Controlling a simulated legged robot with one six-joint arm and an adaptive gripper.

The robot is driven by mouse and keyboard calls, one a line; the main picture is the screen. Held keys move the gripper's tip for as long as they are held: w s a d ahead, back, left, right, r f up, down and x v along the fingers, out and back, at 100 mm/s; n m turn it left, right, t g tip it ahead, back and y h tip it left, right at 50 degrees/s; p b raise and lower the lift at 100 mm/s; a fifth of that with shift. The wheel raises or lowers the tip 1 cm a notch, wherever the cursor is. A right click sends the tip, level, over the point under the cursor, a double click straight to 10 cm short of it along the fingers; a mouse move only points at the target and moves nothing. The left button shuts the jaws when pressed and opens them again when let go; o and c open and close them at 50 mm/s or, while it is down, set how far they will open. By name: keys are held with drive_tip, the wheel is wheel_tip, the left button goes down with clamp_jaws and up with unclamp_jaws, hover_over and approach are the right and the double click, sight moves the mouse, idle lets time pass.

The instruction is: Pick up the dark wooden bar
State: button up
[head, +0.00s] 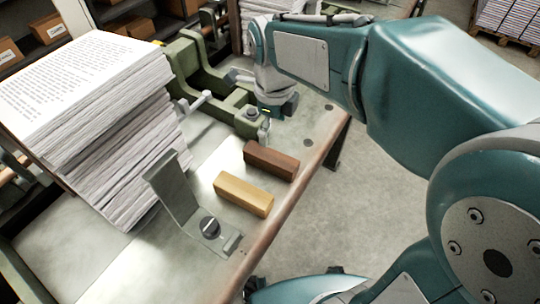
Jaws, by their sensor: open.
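The dark wooden bar (269,161) lies flat on the metal table near its right edge, in the head view. A light wooden bar (244,195) lies in front of it, roughly parallel and a small gap apart. My gripper (264,131) points down just behind the dark bar, at the end of my teal arm. It is open and holds nothing that I can see. Its fingers are small and partly hidden by the wrist, so the exact height above the table is unclear.
A tall paper stack (115,150) stands at left. An upright metal bracket (175,190) is fixed left of the bars. A green clamp frame (190,60) stands behind, close to my gripper. The table edge (290,205) runs along the bars' right side, with open floor beyond.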

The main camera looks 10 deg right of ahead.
sight(270, 155)
drive_tip(key=f, duration=1.1)
drive_tip(key=shift+a, duration=0.3)
drive_tip(key=c, duration=1.2)
